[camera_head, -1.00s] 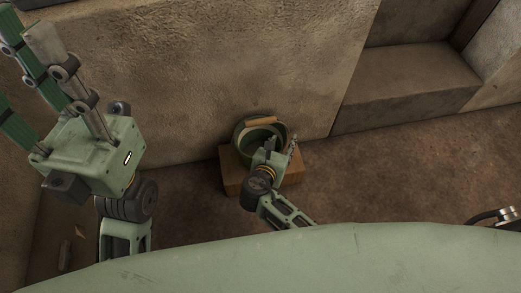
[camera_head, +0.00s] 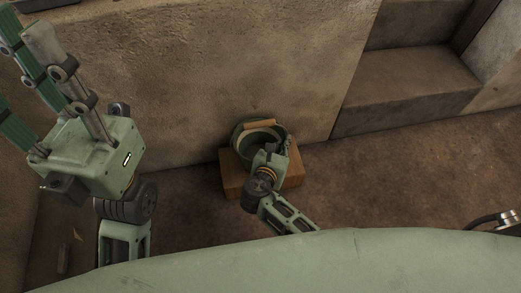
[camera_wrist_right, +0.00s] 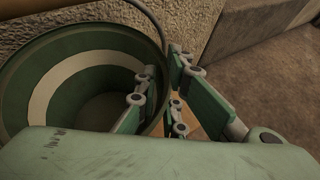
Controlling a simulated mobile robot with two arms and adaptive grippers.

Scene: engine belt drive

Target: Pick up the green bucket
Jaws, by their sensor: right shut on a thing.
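The green bucket (camera_head: 240,137) stands on a brown block against the wall, its wooden handle grip (camera_head: 261,124) lying across the far side of the rim. In the right wrist view the bucket (camera_wrist_right: 85,38) shows from above, with a pale band inside. My right gripper (camera_head: 283,146) is at the bucket's near right side. In the wrist view its fingers (camera_wrist_right: 163,85) are on either side of the bucket's wall, shut on it. My left gripper (camera_head: 25,80) is raised at the left, large and close, its fingers apart and partly cut off by the frame.
The brown block (camera_head: 232,180) stands on the dirt floor (camera_head: 400,170) by the rough wall (camera_head: 200,70). A stone ledge (camera_head: 410,85) is at the right. The floor right of the block is clear. Small debris (camera_head: 63,258) lies at the lower left.

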